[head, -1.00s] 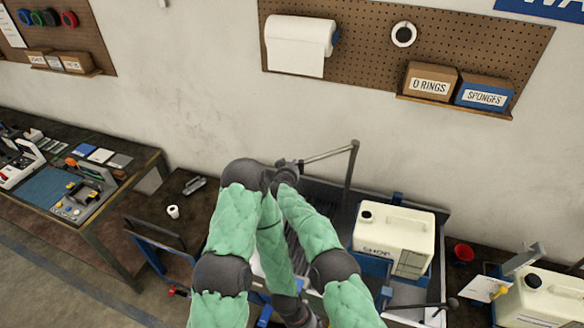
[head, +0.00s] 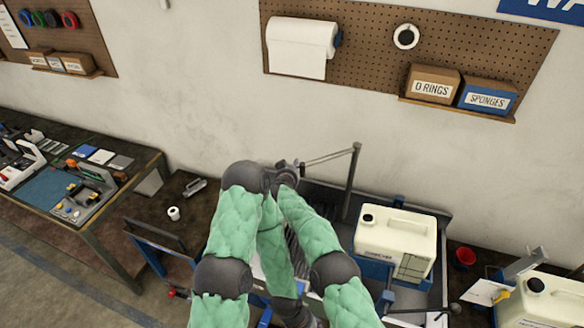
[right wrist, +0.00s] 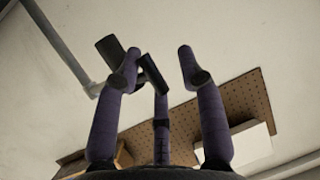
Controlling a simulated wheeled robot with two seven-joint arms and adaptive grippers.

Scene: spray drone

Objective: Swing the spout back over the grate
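The spout is a thin grey pipe on an upright post (head: 352,182) behind the sink. Its arm (head: 330,156) reaches left from the post top toward my right gripper (head: 287,172). In the right wrist view, the pipe (right wrist: 60,45) comes down from the upper left, and a dark piece (right wrist: 150,72) shows by the left and middle fingers. My right gripper (right wrist: 160,70) has its fingers spread, with a wide gap to the right finger. I cannot tell whether any finger touches the spout. Dark grate slats (head: 296,247) show between my forearms, mostly hidden. My left gripper is not visible.
A cream jerrycan (head: 400,235) stands right of the spout post. A red cup (head: 465,257) and a second jerrycan (head: 545,300) are further right. A small white roll (head: 173,213) lies on the bench at left. The wall rises close behind the post.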

